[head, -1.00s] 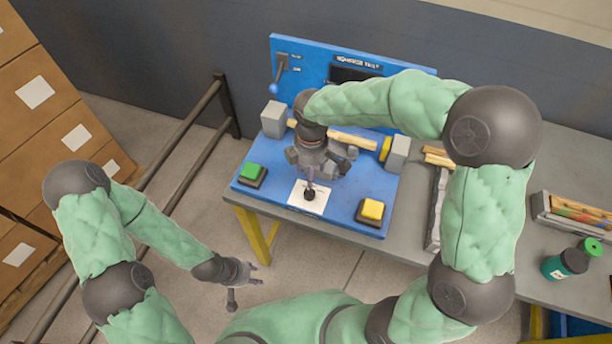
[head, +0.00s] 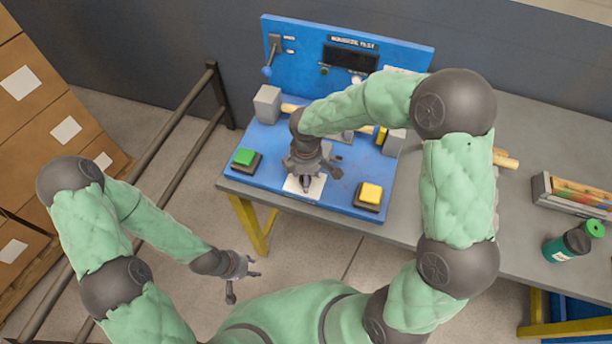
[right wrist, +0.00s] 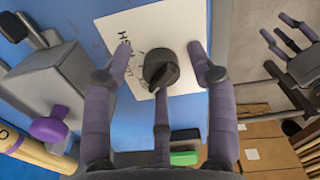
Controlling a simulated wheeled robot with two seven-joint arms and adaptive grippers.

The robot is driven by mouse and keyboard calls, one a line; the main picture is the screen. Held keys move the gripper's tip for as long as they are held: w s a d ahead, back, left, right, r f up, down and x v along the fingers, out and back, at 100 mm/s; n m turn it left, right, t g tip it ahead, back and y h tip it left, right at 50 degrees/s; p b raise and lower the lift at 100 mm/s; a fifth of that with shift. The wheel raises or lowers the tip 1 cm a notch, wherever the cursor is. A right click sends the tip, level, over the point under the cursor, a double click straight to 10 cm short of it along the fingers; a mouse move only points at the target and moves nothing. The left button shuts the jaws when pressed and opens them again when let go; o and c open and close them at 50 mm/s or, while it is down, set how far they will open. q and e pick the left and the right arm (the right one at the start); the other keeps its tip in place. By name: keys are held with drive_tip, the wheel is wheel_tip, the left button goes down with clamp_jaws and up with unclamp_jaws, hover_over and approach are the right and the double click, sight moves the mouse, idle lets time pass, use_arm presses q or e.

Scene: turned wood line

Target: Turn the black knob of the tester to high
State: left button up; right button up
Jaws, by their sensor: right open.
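The tester is a blue bench unit with an upright back panel (head: 300,62). Its black knob (right wrist: 160,68) sits on a white card (right wrist: 112,35) with partly readable lettering. In the head view my right gripper (head: 305,184) hangs over the card (head: 290,185) and hides the knob. In the right wrist view my right gripper (right wrist: 162,75) is open, its purple fingers spread on different sides of the knob, with visible gaps. My left gripper (head: 252,270) hangs over the floor, left of the bench front, empty with fingers apart.
A green button (head: 244,157) and a yellow button (head: 370,192) flank the card. A blue-tipped lever (head: 268,70) is on the panel. Grey blocks (head: 267,103) hold a wooden piece behind my gripper.

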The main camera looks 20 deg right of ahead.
drive_tip(key=c, duration=1.1)
drive_tip(key=shift+m, duration=0.5)
drive_tip(key=shift+c, duration=0.2)
drive_tip(key=m, duration=0.3)
drive_tip(key=shift+s+f, duration=0.1)
drive_tip(key=m+b, duration=0.1)
drive_tip(key=m, duration=0.3)
drive_tip(key=shift+m, duration=0.3)
drive_tip(key=m, duration=0.4)
drive_tip(key=shift+s+a+b, duration=0.1)
drive_tip(key=shift+b, duration=0.2)
drive_tip(key=m+b, duration=0.1)
drive_tip(key=m, duration=0.4)
drive_tip(key=shift+f, duration=0.1)
drive_tip(key=shift+s+m, duration=0.1)
drive_tip(key=shift+m, duration=0.2)
